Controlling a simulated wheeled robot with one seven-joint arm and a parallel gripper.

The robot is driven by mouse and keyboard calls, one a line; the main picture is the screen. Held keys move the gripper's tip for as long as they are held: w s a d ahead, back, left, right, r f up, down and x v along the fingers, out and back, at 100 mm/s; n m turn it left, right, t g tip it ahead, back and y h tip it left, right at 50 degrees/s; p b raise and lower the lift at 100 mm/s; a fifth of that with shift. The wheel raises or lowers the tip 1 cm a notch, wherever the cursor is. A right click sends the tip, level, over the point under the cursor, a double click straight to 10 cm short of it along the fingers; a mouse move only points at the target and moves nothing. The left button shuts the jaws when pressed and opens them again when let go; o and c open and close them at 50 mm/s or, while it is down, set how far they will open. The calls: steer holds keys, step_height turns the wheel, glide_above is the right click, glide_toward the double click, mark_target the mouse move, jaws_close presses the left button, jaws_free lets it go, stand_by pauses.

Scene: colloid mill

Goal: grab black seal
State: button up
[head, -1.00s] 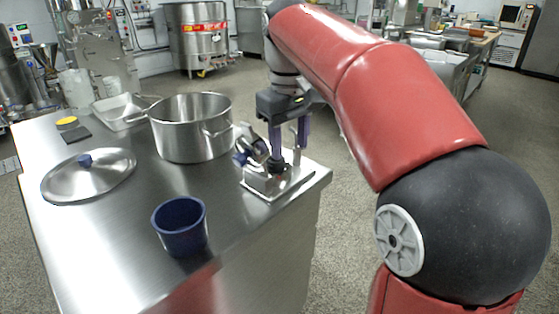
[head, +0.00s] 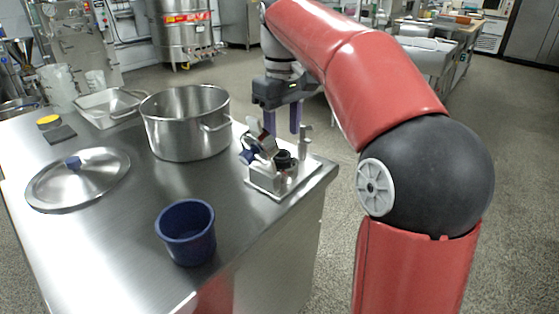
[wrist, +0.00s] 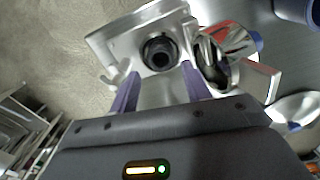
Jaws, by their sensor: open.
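The black seal (head: 284,159) is a dark ring seated on top of a small metal mill block (head: 270,184) near the counter's right edge. In the wrist view the seal (wrist: 158,53) shows from above as a black ring with a dark middle. My gripper (head: 283,132) is open and empty, with two purple fingers pointing down, above and slightly behind the seal. In the wrist view my gripper (wrist: 160,80) has its fingertips spread to either side, just short of the seal. The fingers appear apart from it.
A tilted shiny metal part (head: 261,138) with a blue knob stands close left of the seal. An upright metal post (head: 305,142) stands at its right. A steel pot (head: 186,130), a lid (head: 80,180) and a blue cup (head: 187,232) are on the counter.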

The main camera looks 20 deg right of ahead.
mark_target(282, 154)
step_height(282, 154, down, 6)
steer(key=shift+r+b, duration=0.2)
steer(key=shift+b, duration=0.35)
steer(key=shift+c, duration=0.2)
steer(key=c, duration=0.7)
